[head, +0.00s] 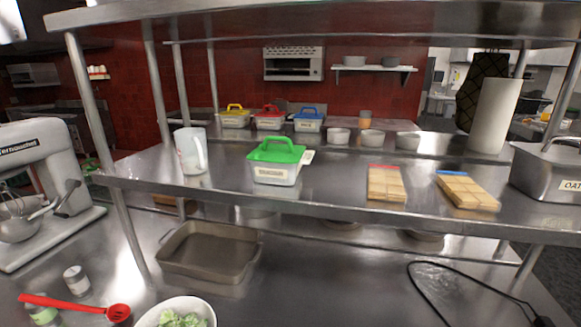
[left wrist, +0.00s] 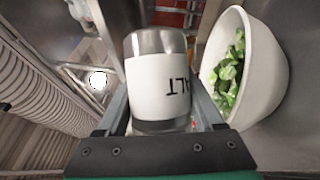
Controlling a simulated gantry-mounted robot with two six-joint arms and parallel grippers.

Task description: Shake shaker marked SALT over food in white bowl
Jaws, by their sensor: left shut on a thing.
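The shaker (left wrist: 160,90) fills the middle of the left wrist view. Its white label shows the letters ALT upside down, and its far end looks clear or metallic. My left gripper (left wrist: 158,102) is shut on its sides. The white bowl (left wrist: 270,95) is to the right of the shaker and apart from it, with chopped green food (left wrist: 229,75) inside. In the head view the bowl (head: 146,318) is at the bottom edge, partly cut off, with the greens (head: 182,320) in it. Neither gripper shows in the head view. My right gripper is not in view.
A steel shelf (head: 340,190) overhangs the counter. The counter right of the bowl is clear up to a black cable (head: 425,295).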

